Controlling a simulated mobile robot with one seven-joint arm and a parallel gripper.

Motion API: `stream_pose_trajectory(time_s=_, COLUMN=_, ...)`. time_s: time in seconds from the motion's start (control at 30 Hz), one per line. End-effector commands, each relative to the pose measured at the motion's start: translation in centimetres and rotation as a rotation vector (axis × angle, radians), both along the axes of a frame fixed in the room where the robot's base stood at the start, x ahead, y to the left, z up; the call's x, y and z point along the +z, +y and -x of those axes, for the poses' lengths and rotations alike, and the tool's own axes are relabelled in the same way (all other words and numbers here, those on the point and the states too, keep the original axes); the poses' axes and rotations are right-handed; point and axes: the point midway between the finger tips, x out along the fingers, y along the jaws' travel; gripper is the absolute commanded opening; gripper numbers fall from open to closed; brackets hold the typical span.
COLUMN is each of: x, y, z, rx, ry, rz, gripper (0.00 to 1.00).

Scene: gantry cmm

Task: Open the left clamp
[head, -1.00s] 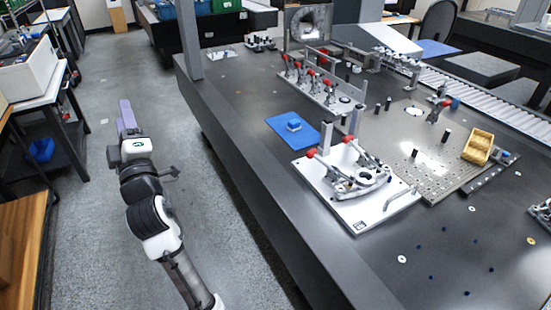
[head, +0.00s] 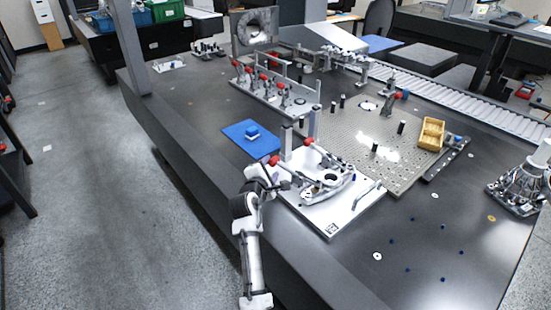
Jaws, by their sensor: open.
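The near fixture is a white plate (head: 333,221) with a ring-shaped metal part (head: 326,180) on it and two toggle clamps with red-tipped handles. The left clamp's red tip (head: 273,160) shows at the plate's left back corner; the right clamp's red tip (head: 309,141) is farther back. My gripper (head: 264,168) is open, at the table's near edge, just in front of the left red tip. In this view it overlaps the lower part of that clamp. Its fingers are too small and hidden to make out, and I cannot tell whether they touch the handle.
Two upright posts (head: 288,138) stand behind the clamps. A second fixture with several red-tipped clamps (head: 275,92) stands farther back. A perforated plate (head: 400,160) and yellow bin (head: 431,134) are to the right.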

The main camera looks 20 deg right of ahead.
Motion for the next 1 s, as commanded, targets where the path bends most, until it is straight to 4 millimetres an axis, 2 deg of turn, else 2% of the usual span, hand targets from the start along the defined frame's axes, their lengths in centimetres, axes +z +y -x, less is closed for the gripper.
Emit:
stream_pose_trajectory(time_s=0.2, x=-0.7, y=-2.3, z=-3.3, rx=0.0, ry=0.0, rz=0.0, gripper=0.47)
stream_pose_trajectory(time_s=0.4, x=-1.2, y=-3.6, z=-5.1, rx=0.002, ry=-0.002, rz=0.0, gripper=0.47)
stream_pose_trajectory(time_s=0.87, x=-1.5, y=-4.2, z=-5.9, rx=0.002, ry=-0.002, rz=0.0, gripper=0.47)
stream_pose_trajectory(time_s=1.0, x=-1.5, y=-4.2, z=-5.8, rx=0.002, ry=-0.002, rz=0.0, gripper=0.28)
